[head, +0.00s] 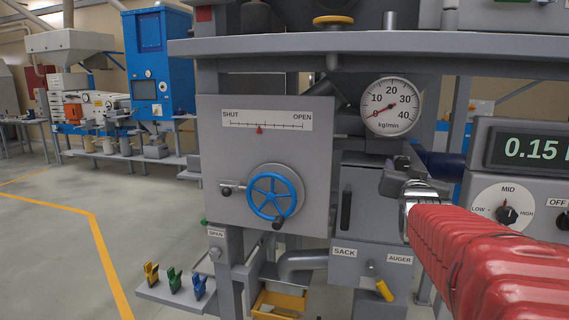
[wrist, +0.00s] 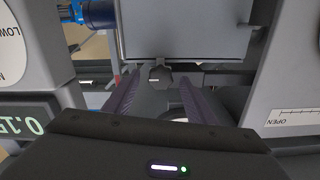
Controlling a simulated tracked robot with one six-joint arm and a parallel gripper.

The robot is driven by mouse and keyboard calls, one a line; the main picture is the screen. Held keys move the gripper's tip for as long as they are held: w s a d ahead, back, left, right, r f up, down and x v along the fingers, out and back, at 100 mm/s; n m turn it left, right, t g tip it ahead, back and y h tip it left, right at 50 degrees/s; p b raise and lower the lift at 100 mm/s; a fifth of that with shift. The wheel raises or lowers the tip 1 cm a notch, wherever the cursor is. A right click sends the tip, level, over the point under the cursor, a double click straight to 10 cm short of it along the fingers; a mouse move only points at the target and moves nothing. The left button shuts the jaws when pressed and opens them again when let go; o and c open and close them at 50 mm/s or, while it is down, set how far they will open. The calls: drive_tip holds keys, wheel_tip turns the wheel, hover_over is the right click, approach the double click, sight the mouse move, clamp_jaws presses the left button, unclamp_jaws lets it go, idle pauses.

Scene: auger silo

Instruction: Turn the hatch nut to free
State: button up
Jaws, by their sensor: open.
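A small dark faceted knob (wrist: 160,77), which looks like the hatch nut, shows in the wrist view at the lower edge of a grey panel (wrist: 186,35). My gripper (wrist: 159,92) is open, with one dark finger on each side of the picture's middle and the nut between their far ends. I see no contact, and cannot tell how deep the nut sits between the fingertips. In the head view my gripper (head: 394,178) is at the grey machine front, below the kg/min dial (head: 391,106). The nut cannot be made out there.
A blue handwheel (head: 270,195) on a grey panel is left of my gripper. The display box (head: 522,150) stands close on the right. A yellow-handled auger lever (head: 383,289) is below. A shelf (head: 350,45) runs above. Open floor (head: 45,240) lies at the left.

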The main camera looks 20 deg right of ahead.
drive_tip(key=shift+w+d, duration=0.1)
drive_tip(key=shift+w, duration=0.05)
drive_tip(key=shift+c, duration=0.5)
drive_tip(key=c, duration=0.9)
drive_tip(key=shift+d, duration=0.15)
drive_tip(key=shift+c, duration=0.2)
